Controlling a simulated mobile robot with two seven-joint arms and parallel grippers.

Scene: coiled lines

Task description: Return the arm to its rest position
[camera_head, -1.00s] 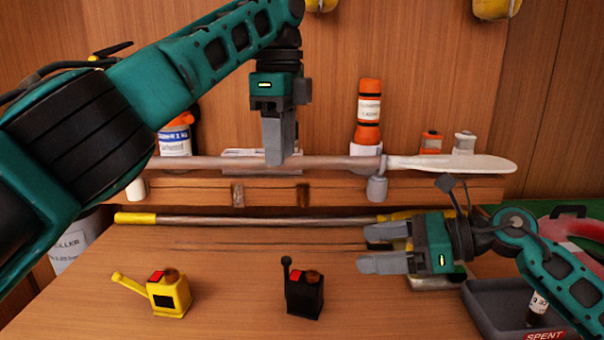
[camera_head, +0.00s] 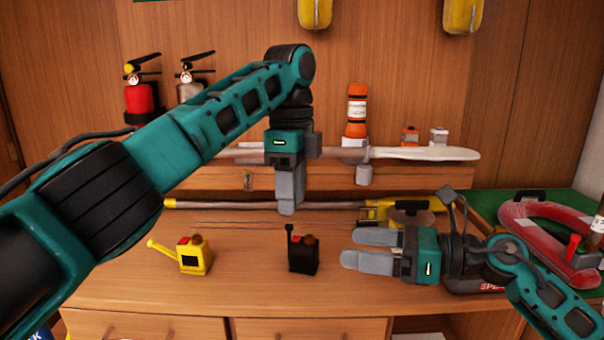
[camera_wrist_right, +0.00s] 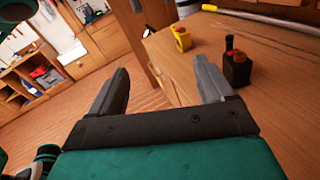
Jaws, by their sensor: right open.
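My left arm comes in from the left, and its gripper (camera_head: 287,208) points down in front of the shelf edge. Its fingers overlap in this view, so their gap is hidden, and I see nothing held. My right gripper (camera_head: 352,248) is over the right part of the bench, pointing left, with its two fingers apart and nothing between them. In the right wrist view my right gripper (camera_wrist_right: 161,70) also shows open and empty, with wooden floor beyond the gap.
A yellow device (camera_head: 194,256) and a black device (camera_head: 303,254) stand on the bench (camera_head: 235,289). A long pole (camera_head: 238,205) lies behind them. The shelf holds a white-bladed paddle (camera_head: 425,153) and an orange bottle (camera_head: 357,112). A red horseshoe-shaped object (camera_head: 545,240) is at right.

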